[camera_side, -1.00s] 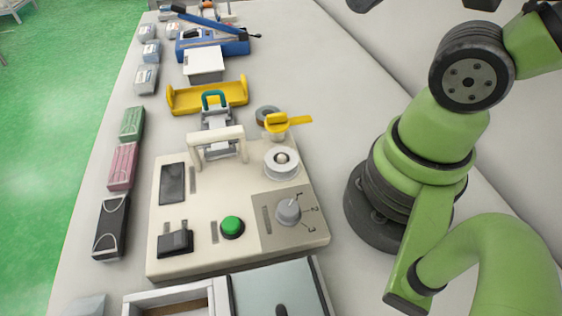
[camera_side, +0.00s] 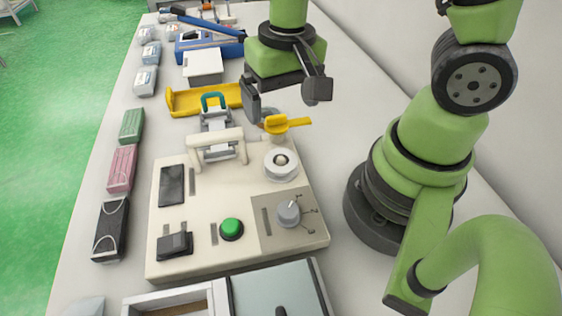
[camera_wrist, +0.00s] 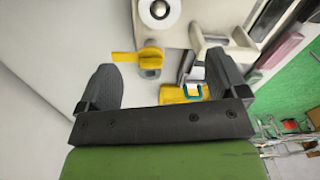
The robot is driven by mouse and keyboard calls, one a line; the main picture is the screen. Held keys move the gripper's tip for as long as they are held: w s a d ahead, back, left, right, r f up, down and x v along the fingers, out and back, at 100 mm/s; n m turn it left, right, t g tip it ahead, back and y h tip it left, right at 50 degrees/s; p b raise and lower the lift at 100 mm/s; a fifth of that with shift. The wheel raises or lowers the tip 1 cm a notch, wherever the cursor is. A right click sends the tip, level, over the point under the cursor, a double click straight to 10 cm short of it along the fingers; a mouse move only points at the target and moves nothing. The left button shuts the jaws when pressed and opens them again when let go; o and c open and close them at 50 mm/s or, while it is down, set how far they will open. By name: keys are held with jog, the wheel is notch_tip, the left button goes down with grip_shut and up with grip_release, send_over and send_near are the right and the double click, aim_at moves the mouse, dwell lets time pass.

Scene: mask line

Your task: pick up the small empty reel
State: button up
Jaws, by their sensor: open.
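A small grey ring with a brownish middle, which looks like the small reel, lies behind the yellow-handled part (camera_side: 284,124). In the side view only a sliver of this ring (camera_side: 270,113) shows past my finger. A white reel (camera_side: 281,163) sits on the beige machine and also shows at the top of the wrist view (camera_wrist: 158,10). My gripper (camera_side: 285,98) is open and empty, above the area of the ring and the yellow part. In the wrist view my gripper's fingers (camera_wrist: 162,80) are wide apart, with the yellow part (camera_wrist: 150,54) ahead between them.
The beige machine (camera_side: 200,250) has a green button, a dial and an upright frame. A yellow cradle (camera_side: 190,100) stands left of my gripper. Wrapped packs line the left edge of the table.

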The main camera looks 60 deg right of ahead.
aim_at(280, 156)
notch_tip(280, 156, down, 2)
jog(key=shift+s+f+g, duration=0.1)
jog(key=shift+g, duration=0.2)
notch_tip(280, 156, down, 4)
jog(key=shift+a+r, duration=0.1)
jog(key=shift+w+a+f, duration=0.1)
jog(key=shift+f, duration=1.4)
jog(key=shift+w+a+f, duration=0.1)
jog(key=shift+f, duration=1.35)
jog(key=c, duration=1)
